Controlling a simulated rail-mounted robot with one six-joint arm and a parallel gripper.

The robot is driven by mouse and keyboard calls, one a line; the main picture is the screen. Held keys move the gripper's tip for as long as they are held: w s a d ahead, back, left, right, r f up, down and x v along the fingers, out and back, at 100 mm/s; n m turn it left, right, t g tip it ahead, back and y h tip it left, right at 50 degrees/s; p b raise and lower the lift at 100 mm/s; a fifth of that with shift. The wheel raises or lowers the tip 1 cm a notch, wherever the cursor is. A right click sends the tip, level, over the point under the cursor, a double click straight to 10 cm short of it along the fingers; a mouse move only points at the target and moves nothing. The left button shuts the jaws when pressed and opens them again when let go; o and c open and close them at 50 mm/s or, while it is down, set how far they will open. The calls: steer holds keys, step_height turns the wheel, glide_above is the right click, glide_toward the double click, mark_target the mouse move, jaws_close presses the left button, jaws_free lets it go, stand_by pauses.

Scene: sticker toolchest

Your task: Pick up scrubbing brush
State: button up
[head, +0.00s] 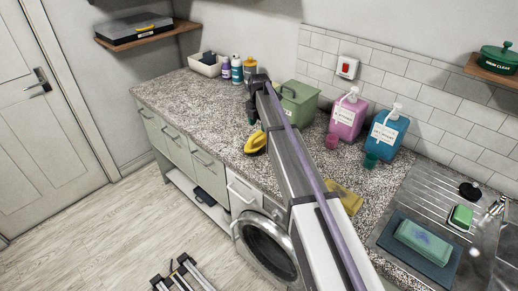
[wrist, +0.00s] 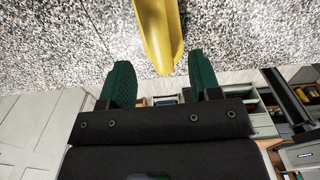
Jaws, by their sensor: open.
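The yellow scrubbing brush (head: 256,142) with a dark underside lies on the speckled countertop (head: 215,125), near its front edge, in the head view. My gripper (head: 251,118) is small there, just beyond the brush, partly hidden behind my arm. In the wrist view my gripper (wrist: 163,78) is open, its two green fingers apart with nothing between the tips. A long yellow part, seemingly the brush (wrist: 160,35), shows just past the fingertips, cut off by the top edge. I cannot tell whether a finger touches it.
Behind my arm stand a green lidded bin (head: 299,103), a pink bottle (head: 347,116) and a blue bottle (head: 387,131). A white tub (head: 208,65) and small bottles stand at the back left. A yellow cloth (head: 345,197) lies near the sink (head: 425,205).

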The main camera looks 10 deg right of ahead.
mark_target(258, 132)
steer(key=shift+w+f, duration=0.1)
steer(key=shift+f, duration=0.25)
step_height(258, 132, down, 5)
steer(key=b, duration=0.5)
steer(key=shift+a+f, duration=0.1)
steer(key=shift+f, duration=0.1)
steer(key=shift+r, duration=0.25)
steer(key=c, duration=1.1)
